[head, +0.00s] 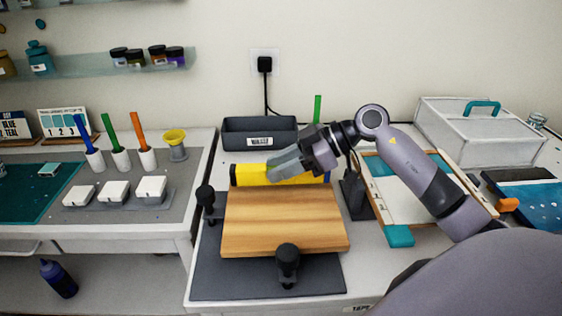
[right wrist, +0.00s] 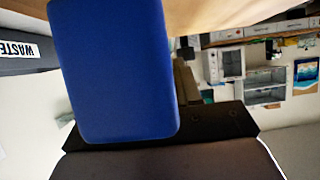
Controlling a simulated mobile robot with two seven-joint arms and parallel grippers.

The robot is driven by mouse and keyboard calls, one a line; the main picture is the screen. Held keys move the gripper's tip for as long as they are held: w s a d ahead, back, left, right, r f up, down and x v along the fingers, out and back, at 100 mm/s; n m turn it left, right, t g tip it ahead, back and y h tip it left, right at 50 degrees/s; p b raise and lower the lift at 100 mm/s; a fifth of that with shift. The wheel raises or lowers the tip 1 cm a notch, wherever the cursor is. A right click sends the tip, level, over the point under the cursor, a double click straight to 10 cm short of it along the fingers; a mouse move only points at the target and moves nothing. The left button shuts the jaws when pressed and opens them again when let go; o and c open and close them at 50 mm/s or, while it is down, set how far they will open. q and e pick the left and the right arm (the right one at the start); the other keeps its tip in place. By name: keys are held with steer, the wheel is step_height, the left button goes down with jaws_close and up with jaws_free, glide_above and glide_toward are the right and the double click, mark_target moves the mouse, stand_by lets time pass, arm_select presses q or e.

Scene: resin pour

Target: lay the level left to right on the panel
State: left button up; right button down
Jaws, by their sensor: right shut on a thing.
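The level is a yellow bar (head: 248,175) with a blue end that fills much of the right wrist view (right wrist: 115,70). It runs left to right at the far edge of the wooden panel (head: 284,222). My right gripper (head: 274,172) is shut on the level near its middle and covers part of it. Whether the level touches the panel or hangs just above it, I cannot tell. The panel is bare on top and also shows as a pale strip in the right wrist view (right wrist: 225,12). My left gripper is out of view.
The panel sits over a dark mat (head: 215,272) with black knobbed posts at its left (head: 206,200) and front (head: 287,262). A dark labelled bin (head: 259,135) stands behind. A framed screen (head: 398,200) lies to the right, under my right arm. White cups with coloured sticks stand left.

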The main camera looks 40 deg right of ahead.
steer(key=shift+f, duration=0.2)
steer(key=c, duration=0.8)
jaws_free()
steer(key=shift+r, duration=0.15)
steer(key=v, duration=0.4)
steer(key=b+v, duration=0.1)
steer(key=v, duration=0.3)
steer(key=b+v, duration=0.1)
steer(key=v, duration=0.3)
steer(key=shift+r, duration=0.45)
steer(key=shift+s, duration=0.1)
